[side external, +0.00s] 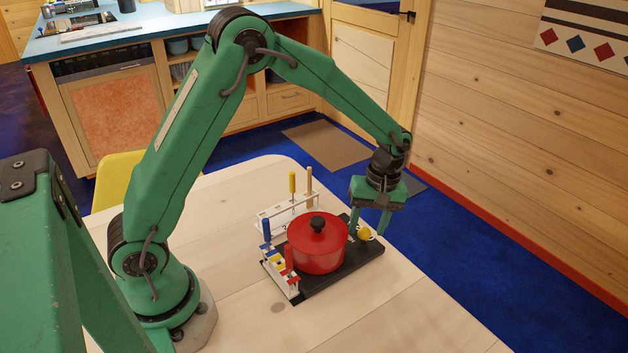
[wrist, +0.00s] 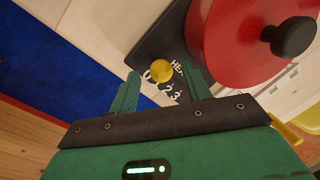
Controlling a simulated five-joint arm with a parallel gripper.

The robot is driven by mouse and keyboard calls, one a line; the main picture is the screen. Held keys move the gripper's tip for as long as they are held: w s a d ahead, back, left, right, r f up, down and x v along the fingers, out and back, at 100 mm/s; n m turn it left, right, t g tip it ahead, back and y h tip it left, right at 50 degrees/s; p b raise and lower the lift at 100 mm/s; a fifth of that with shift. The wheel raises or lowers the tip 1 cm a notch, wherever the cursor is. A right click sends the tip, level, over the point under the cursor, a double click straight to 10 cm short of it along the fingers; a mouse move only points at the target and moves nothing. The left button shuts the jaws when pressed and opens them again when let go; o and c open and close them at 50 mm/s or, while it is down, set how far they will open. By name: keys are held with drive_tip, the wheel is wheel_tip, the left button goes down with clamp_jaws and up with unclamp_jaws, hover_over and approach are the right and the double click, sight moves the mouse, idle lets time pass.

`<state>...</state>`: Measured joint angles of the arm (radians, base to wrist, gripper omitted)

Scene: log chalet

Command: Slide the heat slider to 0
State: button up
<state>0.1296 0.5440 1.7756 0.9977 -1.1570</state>
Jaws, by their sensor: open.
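The heat slider's yellow round knob (wrist: 160,71) stands on a black board (wrist: 170,28), beside white lettering and a scale running from 0 to 3. Which number the knob is set at I cannot tell for sure; it appears nearest the low end. In the side view the knob (side external: 364,234) is at the board's right corner. My gripper (side external: 368,233) is open and points down there, its fingers on either side of the knob. The wrist view shows the open gripper (wrist: 160,78) with a gap between each finger and the knob.
A red lidded pot (side external: 316,246) sits on the board, close to the knob. A white rack (side external: 272,220) with upright tools and coloured pieces stands left of the pot. The pale wooden table (side external: 235,225) has free room around the board.

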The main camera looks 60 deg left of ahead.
sight(370, 241)
wheel_tip(370, 241, up, 6)
drive_tip(key=w, duration=0.1)
drive_tip(key=shift+r, duration=0.15)
drive_tip(key=shift+d, duration=0.1)
idle(0.4)
drive_tip(key=shift+s+r, duration=0.2)
drive_tip(key=shift+r, duration=0.3)
drive_tip(key=s+a+r+m+t, duration=0.3)
drive_tip(key=s+r+m+t, duration=0.15)
drive_tip(key=s+r, duration=0.5)
drive_tip(key=s+a+r+m+t, duration=0.2)
drive_tip(key=s+m, duration=0.5)
drive_tip(key=s, duration=0.4)
drive_tip(key=shift+s+a+r+t, duration=0.15)
drive_tip(key=shift+s+a+t, duration=0.25)
drive_tip(key=shift+t, duration=0.15)
idle(1.0)
